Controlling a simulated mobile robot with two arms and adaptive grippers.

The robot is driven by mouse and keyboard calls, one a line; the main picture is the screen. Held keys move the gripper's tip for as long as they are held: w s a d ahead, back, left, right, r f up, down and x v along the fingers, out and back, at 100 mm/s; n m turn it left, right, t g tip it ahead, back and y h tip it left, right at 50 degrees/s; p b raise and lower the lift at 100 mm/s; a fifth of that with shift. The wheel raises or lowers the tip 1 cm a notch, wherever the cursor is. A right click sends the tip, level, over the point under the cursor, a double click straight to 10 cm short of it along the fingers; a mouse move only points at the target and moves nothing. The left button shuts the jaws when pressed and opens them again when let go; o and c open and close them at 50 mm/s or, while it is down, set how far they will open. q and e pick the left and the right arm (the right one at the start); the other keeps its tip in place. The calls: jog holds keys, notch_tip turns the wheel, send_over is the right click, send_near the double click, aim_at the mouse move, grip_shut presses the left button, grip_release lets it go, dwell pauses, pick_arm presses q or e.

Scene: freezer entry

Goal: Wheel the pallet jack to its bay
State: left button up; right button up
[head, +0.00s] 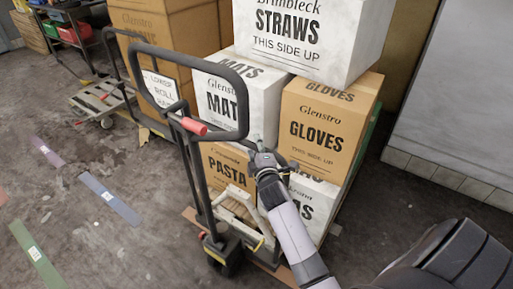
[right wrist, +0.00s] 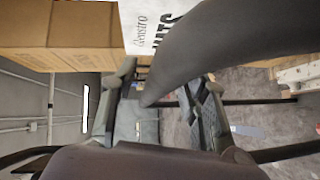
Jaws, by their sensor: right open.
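The pallet jack (head: 208,225) stands mid-picture in the head view, its black looped handle (head: 243,100) tilted up with a red lever (head: 192,126) at the loop's base. My right gripper (head: 266,160) is open just by the lower right corner of the loop. In the right wrist view a thick dark handle bar (right wrist: 230,45) crosses close in front of the open fingers (right wrist: 160,105); I cannot tell whether it lies between them. The bay cannot be identified for sure; coloured floor strips, green (head: 36,255) and blue (head: 108,198), lie at left. My left gripper is out of view.
Stacked cartons, including a gloves carton (head: 322,128) and a straws carton (head: 312,35), rise right behind the jack. A low cart (head: 103,98) stands at far left. A grey wall (head: 455,95) closes the right. The left floor is mostly clear.

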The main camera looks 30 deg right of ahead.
grip_shut()
dwell(0.4)
dwell(0.4)
